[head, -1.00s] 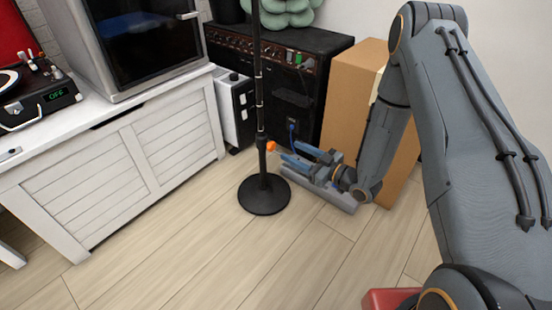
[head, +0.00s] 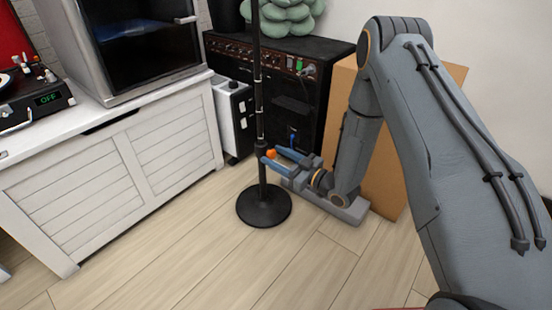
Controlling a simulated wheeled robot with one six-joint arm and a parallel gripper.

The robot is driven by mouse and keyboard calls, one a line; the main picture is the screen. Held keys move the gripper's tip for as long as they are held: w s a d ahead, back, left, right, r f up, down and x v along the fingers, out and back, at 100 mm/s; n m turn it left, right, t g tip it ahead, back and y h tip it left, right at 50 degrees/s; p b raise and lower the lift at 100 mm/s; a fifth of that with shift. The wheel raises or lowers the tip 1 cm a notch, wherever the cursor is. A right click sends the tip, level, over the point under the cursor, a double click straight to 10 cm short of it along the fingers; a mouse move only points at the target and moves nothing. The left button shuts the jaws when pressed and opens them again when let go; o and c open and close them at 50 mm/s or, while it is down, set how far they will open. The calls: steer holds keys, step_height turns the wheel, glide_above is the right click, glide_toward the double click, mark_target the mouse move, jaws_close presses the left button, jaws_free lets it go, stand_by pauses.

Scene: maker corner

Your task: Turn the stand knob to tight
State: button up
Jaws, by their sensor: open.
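The stand (head: 259,95) is a thin black upright pole on a round black base (head: 264,208) on the wood floor. Its orange knob (head: 271,154) sticks out to the right of the pole, low down. My gripper (head: 271,156) comes in from the right with its blue fingers open, one finger on each side of the knob. The near finger covers part of the view below the knob. I cannot tell whether the fingers touch it.
A black amplifier (head: 290,85) stands behind the stand, with a brown box (head: 395,170) to its right. A white slatted cabinet (head: 120,170) is on the left, with a white unit (head: 232,115) beside it. The floor in front is clear.

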steer(key=shift+c, duration=0.3)
steer(key=c, duration=1)
